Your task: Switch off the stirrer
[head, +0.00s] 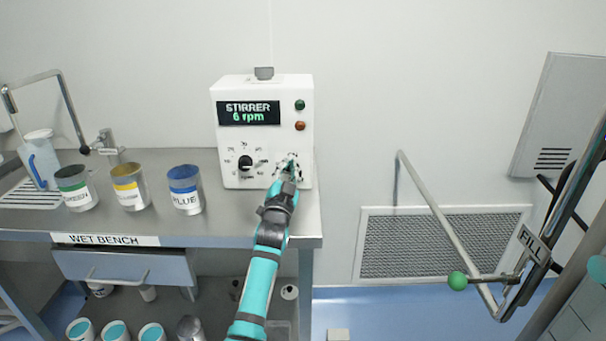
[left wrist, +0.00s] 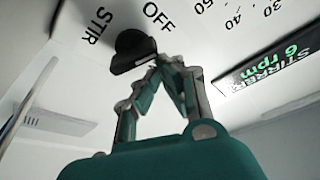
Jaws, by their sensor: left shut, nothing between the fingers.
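The stirrer control box (head: 222,140) is white and stands at the right end of the wet bench against the wall.
A green lamp (head: 300,105) and an orange-red lamp (head: 300,126) are right of the display. Cans labelled green (head: 77,190), yellow (head: 131,188) and blue (head: 185,190) stand left on the bench (head: 230,224). A metal rod with a green ball (head: 457,281) is at the right.

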